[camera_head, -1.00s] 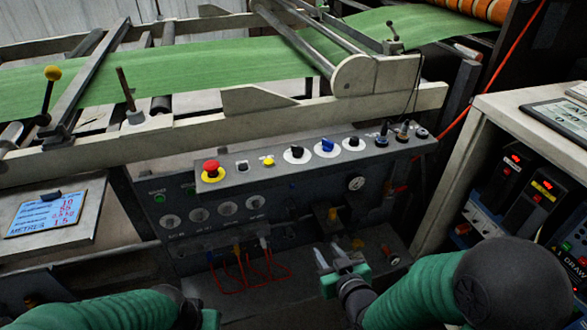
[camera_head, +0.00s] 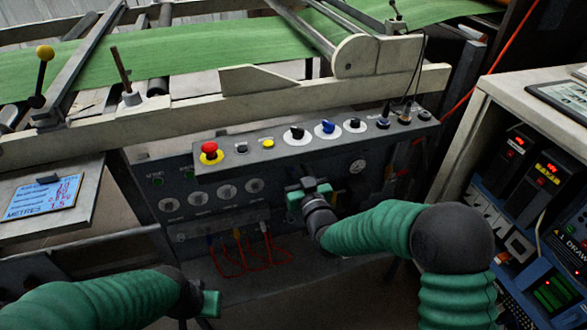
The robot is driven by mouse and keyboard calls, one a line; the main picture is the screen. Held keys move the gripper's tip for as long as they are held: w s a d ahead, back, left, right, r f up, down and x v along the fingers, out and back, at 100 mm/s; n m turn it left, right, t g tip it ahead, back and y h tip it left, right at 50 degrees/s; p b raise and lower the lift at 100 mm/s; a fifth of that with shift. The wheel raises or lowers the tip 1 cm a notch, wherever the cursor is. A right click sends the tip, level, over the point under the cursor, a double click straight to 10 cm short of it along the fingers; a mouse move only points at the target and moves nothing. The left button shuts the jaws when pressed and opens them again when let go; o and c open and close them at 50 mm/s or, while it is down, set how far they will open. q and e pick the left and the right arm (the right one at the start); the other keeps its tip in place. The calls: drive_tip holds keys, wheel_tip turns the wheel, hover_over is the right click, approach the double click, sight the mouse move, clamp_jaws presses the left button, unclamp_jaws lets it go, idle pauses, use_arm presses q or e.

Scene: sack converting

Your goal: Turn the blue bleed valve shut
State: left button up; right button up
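A blue knob (camera_head: 327,126) on a round white plate sits on the sloped top of the grey control panel (camera_head: 225,162). It stands between two black knobs on similar plates. I cannot tell whether this knob is the bleed valve. My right gripper (camera_head: 303,176) is in front of the panel's upright face, below and left of the blue knob and apart from it. It covers part of that face, and its fingertips are too dark to read. My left gripper (camera_head: 210,303) is low at the bottom left, away from the panel, its fingers not clear.
A red emergency button (camera_head: 209,151) and a yellow button (camera_head: 267,143) share the panel top. A pale beam (camera_head: 150,145) and green web (camera_head: 200,65) lie behind. A cabinet (camera_head: 490,105) borders the right.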

drive_tip(key=shift+w+a, duration=0.2)
drive_tip(key=shift+w, duration=0.45)
drive_tip(key=shift+c, duration=0.4)
clamp_jaws()
